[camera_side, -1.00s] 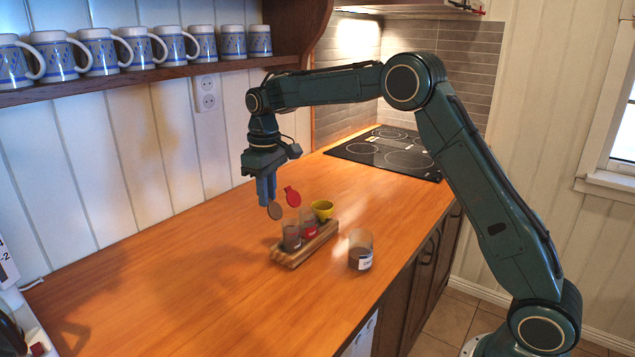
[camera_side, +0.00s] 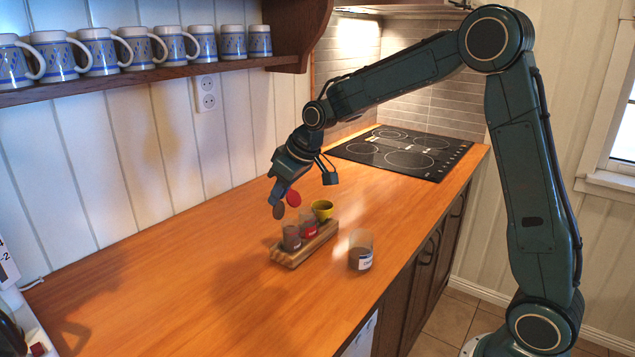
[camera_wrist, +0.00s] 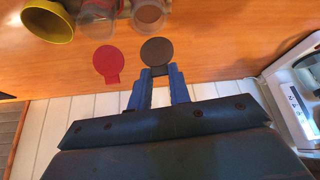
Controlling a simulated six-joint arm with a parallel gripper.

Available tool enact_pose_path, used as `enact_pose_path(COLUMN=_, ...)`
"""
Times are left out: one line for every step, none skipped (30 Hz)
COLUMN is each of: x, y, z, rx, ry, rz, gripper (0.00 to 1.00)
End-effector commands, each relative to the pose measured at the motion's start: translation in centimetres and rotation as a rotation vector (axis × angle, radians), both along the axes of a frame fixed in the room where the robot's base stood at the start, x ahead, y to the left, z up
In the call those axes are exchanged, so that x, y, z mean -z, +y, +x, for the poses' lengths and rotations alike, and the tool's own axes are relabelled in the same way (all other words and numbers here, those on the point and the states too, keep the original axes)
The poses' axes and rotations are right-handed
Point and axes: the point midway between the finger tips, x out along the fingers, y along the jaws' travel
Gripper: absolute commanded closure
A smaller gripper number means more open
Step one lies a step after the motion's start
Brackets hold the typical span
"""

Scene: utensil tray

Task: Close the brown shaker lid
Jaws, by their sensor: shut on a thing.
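The brown lid (camera_side: 279,211) is a round brown disc above and to the left of the wooden rack (camera_side: 305,248). In the wrist view the lid (camera_wrist: 157,50) stands open beside its clear, round-mouthed shaker (camera_wrist: 149,14). That shaker (camera_side: 291,239), with brown contents, sits at the near end of the rack. My gripper (camera_side: 276,198) is tilted and shut on the lid's edge; its blue fingertips (camera_wrist: 158,72) show around the lid's tab. I cannot tell exactly how the lid meets the shaker's rim.
A red lid (camera_side: 294,199) stands open close beside the brown one. Its red-labelled shaker (camera_side: 309,229) and a yellow cup (camera_side: 322,208) share the rack. The counter to the left (camera_side: 150,285) is clear.

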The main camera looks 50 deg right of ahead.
Motion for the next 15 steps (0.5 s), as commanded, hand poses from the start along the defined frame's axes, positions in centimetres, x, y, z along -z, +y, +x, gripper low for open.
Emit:
enact_pose_path(x=0.2, y=-0.1, z=-0.4, rx=0.001, ry=-0.023, rz=0.007, gripper=1.00)
enact_pose_path(x=0.2, y=-0.1, z=-0.6, rx=0.002, ry=-0.040, rz=0.011, gripper=1.00)
enact_pose_path(x=0.2, y=-0.2, z=-0.7, rx=0.003, ry=-0.064, rz=0.015, gripper=1.00)
enact_pose_path(x=0.2, y=-0.2, z=-0.8, rx=0.001, ry=-0.082, rz=0.019, gripper=1.00)
enact_pose_path(x=0.3, y=-0.2, z=-1.0, rx=0.001, ry=-0.099, rz=0.022, gripper=1.00)
enact_pose_path(x=0.3, y=-0.2, z=-1.1, rx=0.001, ry=-0.122, rz=0.027, gripper=1.00)
enact_pose_path(x=0.3, y=-0.3, z=-1.3, rx=0.001, ry=-0.139, rz=0.030, gripper=1.00)
enact_pose_path(x=0.3, y=-0.3, z=-1.4, rx=0.002, ry=-0.156, rz=0.034, gripper=1.00)
enact_pose_path(x=0.4, y=-0.3, z=-1.5, rx=0.002, ry=-0.179, rz=0.039, gripper=1.00)
enact_pose_path(x=0.4, y=-0.4, z=-1.7, rx=0.002, ry=-0.195, rz=0.043, gripper=1.00)
enact_pose_path(x=0.4, y=-0.4, z=-1.8, rx=0.002, ry=-0.212, rz=0.046, gripper=1.00)
enact_pose_path(x=0.5, y=-0.4, z=-1.9, rx=0.002, ry=-0.235, rz=0.051, gripper=1.00)
enact_pose_path(x=0.5, y=-0.4, z=-2.1, rx=0.002, ry=-0.252, rz=0.054, gripper=1.00)
enact_pose_path(x=0.6, y=-0.5, z=-2.2, rx=0.003, ry=-0.269, rz=0.058, gripper=1.00)
enact_pose_path(x=0.6, y=-0.5, z=-2.3, rx=0.003, ry=-0.292, rz=0.061, gripper=1.00)
